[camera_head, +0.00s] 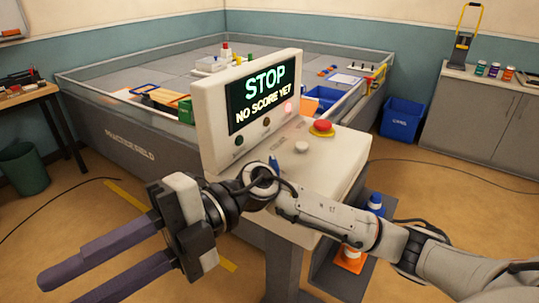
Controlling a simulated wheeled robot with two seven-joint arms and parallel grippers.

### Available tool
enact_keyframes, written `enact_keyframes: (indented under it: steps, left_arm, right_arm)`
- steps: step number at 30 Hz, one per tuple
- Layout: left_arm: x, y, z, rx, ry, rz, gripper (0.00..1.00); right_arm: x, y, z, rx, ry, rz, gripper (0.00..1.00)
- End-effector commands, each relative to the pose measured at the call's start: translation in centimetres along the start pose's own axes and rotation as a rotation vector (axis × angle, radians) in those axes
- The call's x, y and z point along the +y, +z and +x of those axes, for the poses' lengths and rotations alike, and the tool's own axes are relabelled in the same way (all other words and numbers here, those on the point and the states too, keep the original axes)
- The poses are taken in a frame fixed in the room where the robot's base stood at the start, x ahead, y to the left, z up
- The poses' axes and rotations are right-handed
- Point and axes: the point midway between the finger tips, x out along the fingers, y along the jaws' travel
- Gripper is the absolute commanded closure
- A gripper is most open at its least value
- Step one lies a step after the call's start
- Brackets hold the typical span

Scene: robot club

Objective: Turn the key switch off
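The white control console (340,160) stands in the middle. Its screen (262,92) reads STOP, NO SCORE YET. A red light (288,108) glows at the right of the panel. On the console top are a red mushroom button (321,127) on a yellow base, a pale round knob (301,147) and a small blue upright piece (273,164). The blue piece may be the key; I cannot tell its turn. My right arm crosses in front and hides part of the top. My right gripper (62,288) points left, open and empty, away from the console. My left gripper is out of view.
A walled practice field (125,150) lies behind the console. A blue bin (402,118) and a grey cabinet (470,115) stand right. Cables lie on the floor.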

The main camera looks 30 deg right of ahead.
Motion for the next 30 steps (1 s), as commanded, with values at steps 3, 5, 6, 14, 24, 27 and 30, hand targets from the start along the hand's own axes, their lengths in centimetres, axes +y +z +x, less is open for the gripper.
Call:
enact_keyframes:
  steps: [3, 5, 6, 14, 24, 27, 30]
  left_arm:
    - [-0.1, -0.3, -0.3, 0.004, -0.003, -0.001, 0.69]
    - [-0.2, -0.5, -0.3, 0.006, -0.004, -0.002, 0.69]
    - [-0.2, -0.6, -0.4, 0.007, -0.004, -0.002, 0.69]
    - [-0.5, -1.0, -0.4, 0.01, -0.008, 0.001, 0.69]
    - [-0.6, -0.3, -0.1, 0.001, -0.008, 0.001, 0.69]
    - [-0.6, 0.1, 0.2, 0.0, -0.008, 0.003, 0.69]
    - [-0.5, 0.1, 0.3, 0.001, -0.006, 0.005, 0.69]
  right_arm:
    - [-2.6, 0.1, -3.1, -0.005, -0.427, -0.125, 0.7]
    - [-3.6, 1.1, -6.1, -0.055, -0.637, -0.158, 0.7]
    - [-3.8, 1.9, -8.5, -0.107, -0.773, -0.172, 0.7]
    - [1.7, 4.5, -26.1, -0.633, -1.389, -0.116, 0.7]
    - [5.4, 3.3, -33.6, -0.935, -1.547, -0.025, 0.7]
    - [4.0, 4.0, -33.8, -0.931, -1.547, -0.024, 0.7]
    - [2.5, 5.0, -34.2, -0.929, -1.546, -0.023, 0.7]
